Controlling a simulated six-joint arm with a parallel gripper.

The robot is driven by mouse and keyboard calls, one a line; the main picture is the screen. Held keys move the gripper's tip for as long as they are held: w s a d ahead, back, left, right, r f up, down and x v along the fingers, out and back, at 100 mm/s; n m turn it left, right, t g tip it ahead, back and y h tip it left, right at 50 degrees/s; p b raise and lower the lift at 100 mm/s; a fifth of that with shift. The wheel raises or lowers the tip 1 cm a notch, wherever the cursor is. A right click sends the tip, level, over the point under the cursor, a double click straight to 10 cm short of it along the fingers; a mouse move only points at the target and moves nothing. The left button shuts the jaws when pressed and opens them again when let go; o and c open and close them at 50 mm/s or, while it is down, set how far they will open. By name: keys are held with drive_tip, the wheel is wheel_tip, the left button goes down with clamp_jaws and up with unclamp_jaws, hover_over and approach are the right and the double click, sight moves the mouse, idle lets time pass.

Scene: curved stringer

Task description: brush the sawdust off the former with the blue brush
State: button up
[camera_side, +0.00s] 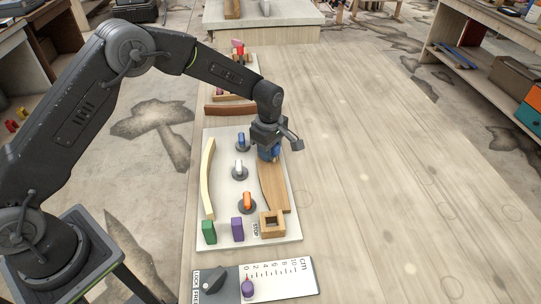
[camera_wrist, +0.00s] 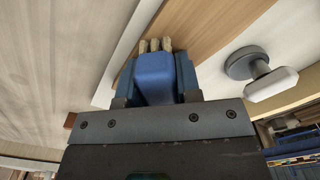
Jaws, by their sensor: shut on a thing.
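My gripper (camera_side: 268,150) is shut on the blue brush (camera_wrist: 155,75). In the wrist view the brush's pale bristles (camera_wrist: 154,45) point away from the jaws, over the wooden former (camera_wrist: 205,25). In the side view the former (camera_side: 273,188) is a brown curved block on the right half of the white board (camera_side: 222,210). The brush is at the former's far end, mostly hidden by the gripper. I cannot tell whether the bristles touch the wood. No sawdust can be made out on the former.
Clamps with blue, white and orange (camera_side: 247,201) handles stand left of the former. A pale curved strip (camera_side: 208,178) lies at the board's left. Green (camera_side: 209,232) and purple (camera_side: 237,229) blocks and a square wooden frame (camera_side: 272,224) sit at the near end. The table's right is clear.

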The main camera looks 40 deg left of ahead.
sight(276, 192)
drive_tip(key=shift+w+a, duration=0.35)
drive_tip(key=shift+a, duration=0.1)
drive_tip(key=shift+s+d, duration=4.85)
drive_tip(key=shift+d, duration=0.05)
drive_tip(key=shift+w+a+f, duration=0.1)
drive_tip(key=shift+w+a, duration=4.8)
drive_tip(key=shift+a, duration=0.05)
drive_tip(key=shift+r, duration=4.3)
